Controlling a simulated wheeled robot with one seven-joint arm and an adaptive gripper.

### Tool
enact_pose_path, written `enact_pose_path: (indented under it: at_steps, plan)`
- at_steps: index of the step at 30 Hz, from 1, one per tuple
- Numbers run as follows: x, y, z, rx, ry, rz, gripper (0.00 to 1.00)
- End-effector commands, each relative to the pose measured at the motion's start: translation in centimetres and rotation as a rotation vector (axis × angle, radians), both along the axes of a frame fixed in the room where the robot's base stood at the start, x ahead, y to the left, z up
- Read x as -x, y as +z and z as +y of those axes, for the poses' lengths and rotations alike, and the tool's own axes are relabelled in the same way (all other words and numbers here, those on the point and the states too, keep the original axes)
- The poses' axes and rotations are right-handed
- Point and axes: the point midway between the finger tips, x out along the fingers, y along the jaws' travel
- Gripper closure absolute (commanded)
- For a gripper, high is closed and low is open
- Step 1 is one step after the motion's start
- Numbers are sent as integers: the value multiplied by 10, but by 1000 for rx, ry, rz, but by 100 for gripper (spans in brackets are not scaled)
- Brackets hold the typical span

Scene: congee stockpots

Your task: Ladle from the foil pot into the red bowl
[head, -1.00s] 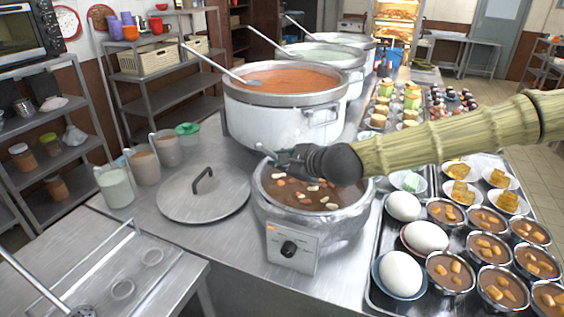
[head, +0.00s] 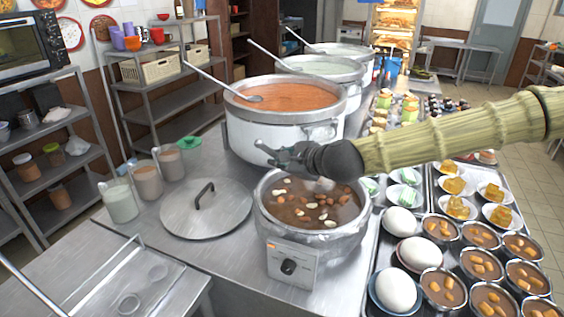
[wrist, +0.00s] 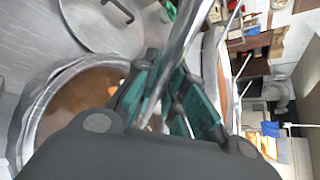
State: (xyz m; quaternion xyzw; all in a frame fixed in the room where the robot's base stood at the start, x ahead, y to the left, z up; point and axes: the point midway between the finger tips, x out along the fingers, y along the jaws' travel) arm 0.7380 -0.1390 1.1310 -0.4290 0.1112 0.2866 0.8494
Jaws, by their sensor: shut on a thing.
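The foil pot (head: 312,238) is wrapped in crinkled foil, has a front knob panel, and holds brown broth with pale and orange pieces. My gripper (head: 272,150) is above the pot's back rim. In the wrist view my gripper (wrist: 165,80) is shut on a metal ladle handle (wrist: 178,45). A grey shape in the broth (head: 325,185) looks like the ladle's bowl, but I cannot be sure. A small red bowl (head: 163,16) is on the back shelf; whether it is the task's red bowl I cannot tell.
Large stockpots (head: 280,125) with ladles stand behind the foil pot. A round lid (head: 205,215) lies to its left, near several filled jugs (head: 122,202). To its right is a tray (head: 372,235) of eggs and filled metal bowls. My arm passes over the right side.

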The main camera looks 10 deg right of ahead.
Motion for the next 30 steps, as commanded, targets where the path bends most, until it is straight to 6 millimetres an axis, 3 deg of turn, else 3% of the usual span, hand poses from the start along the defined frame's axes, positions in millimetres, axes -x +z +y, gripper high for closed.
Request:
enact_pose_path:
  at_steps: [30]
  plan:
    - [0, 75, 0, 0, 0, -2, 100]
